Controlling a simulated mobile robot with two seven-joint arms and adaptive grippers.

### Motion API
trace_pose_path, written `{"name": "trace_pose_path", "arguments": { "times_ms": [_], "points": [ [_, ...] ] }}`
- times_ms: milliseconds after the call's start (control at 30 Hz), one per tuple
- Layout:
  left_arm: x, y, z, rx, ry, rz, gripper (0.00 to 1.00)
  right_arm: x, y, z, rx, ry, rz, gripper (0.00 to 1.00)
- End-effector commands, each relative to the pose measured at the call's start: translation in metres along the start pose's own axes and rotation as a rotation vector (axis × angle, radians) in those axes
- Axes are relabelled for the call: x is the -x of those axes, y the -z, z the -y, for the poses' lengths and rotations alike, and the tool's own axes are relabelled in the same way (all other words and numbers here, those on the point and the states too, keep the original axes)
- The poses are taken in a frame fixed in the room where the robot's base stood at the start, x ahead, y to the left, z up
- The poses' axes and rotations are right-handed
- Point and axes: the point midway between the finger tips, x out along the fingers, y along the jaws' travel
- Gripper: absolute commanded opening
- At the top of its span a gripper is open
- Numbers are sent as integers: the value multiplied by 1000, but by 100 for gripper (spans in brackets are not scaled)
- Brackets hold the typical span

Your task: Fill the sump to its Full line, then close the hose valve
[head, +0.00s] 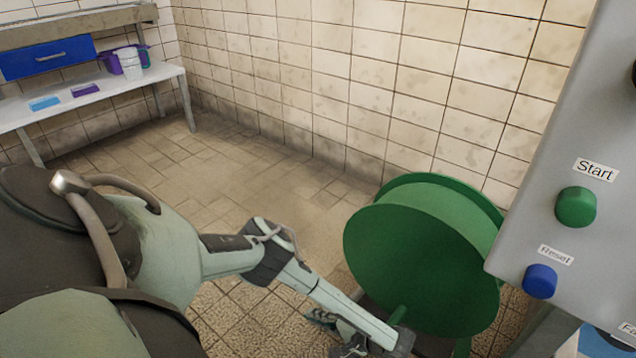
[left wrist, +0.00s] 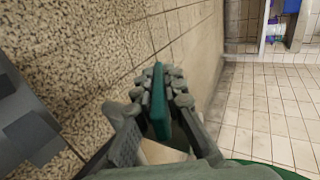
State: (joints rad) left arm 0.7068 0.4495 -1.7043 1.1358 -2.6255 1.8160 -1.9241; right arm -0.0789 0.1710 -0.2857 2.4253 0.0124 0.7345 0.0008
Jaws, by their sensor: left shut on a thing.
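My left gripper (head: 345,335) is low in front of the reel, at the bottom of the head view. In the left wrist view its fingers (left wrist: 160,112) are shut on a flat green bar (left wrist: 158,95); I cannot tell whether this is the hose valve's lever or part of the reel. The sump and its Full line are not in view. My right gripper is not in view.
A grey control panel (head: 535,190) at the right has a green Start button (head: 576,207) and a blue Reset button (head: 540,281). A bench (head: 105,92) with a blue drawer (head: 47,58) and purple and white containers (head: 128,62) stands at the back left. The floor between is clear.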

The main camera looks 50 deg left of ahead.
Motion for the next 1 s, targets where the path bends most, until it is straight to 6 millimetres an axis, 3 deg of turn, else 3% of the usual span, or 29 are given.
{"name": "trace_pose_path", "arguments": {
  "times_ms": [400, 1000],
  "points": [
    [2, 2, 3, 6, 304, -3, 0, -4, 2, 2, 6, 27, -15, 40],
    [0, 1, 4, 1, 429, 0, 0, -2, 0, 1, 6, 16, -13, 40]
  ]
}}
